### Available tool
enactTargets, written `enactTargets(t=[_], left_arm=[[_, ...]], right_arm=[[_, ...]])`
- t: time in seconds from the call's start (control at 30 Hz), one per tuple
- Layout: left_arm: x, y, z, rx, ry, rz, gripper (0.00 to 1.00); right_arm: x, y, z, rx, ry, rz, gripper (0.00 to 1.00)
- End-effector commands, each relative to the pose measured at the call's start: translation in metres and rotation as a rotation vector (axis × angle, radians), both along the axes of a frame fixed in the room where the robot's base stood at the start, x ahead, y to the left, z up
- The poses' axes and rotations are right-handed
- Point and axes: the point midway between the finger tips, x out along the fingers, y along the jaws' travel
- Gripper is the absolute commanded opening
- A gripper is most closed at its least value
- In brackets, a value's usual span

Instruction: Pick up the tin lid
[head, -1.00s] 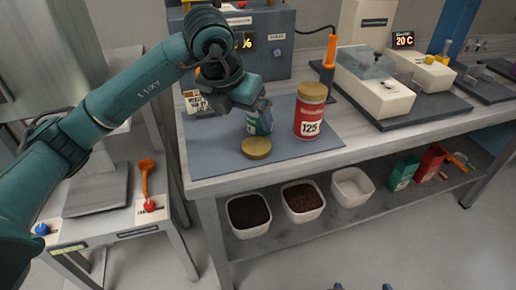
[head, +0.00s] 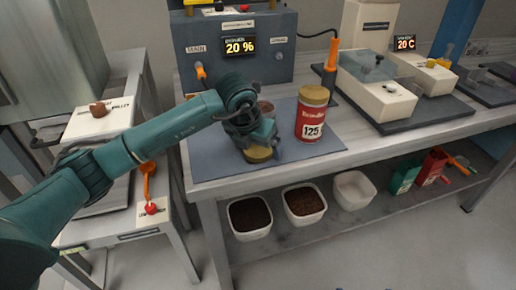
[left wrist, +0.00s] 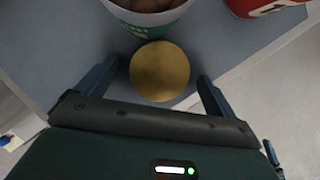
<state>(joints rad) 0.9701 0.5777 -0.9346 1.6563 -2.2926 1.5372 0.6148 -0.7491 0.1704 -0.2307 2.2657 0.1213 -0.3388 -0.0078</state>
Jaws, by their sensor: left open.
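The tin lid (head: 258,155) is a round gold disc lying on the blue-grey mat near the bench's front edge. In the left wrist view the lid (left wrist: 160,71) sits between the two fingers of my left gripper (left wrist: 157,82), with a gap on each side. My left gripper (head: 257,146) is open, pointing down over the lid and partly hiding it in the head view. A green tin without a lid (left wrist: 148,22) stands just beyond the lid, with brown contents visible inside. My right gripper is not in view.
A red tin marked 125 (head: 310,118) with a gold lid stands right of my gripper. A grey box with a 20 % display (head: 238,50) stands behind. White bins (head: 250,217) sit on the shelf below. The mat's front right is clear.

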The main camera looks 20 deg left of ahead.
Motion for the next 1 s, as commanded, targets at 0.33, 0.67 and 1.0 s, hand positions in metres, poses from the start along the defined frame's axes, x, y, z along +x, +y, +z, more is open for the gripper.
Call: enactTargets(t=[0.33,0.67,1.0], left_arm=[[0.0001,0.0000,0.0000,0.000,0.000,0.000,0.81],[0.0000,0.0001,0.0002,0.000,0.000,0.000,0.54],[0.0002,0.0002,0.0010,0.000,0.000,0.000,0.42]], right_arm=[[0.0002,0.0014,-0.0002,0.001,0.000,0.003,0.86],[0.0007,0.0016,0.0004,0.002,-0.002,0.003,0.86],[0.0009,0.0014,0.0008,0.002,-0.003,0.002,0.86]])
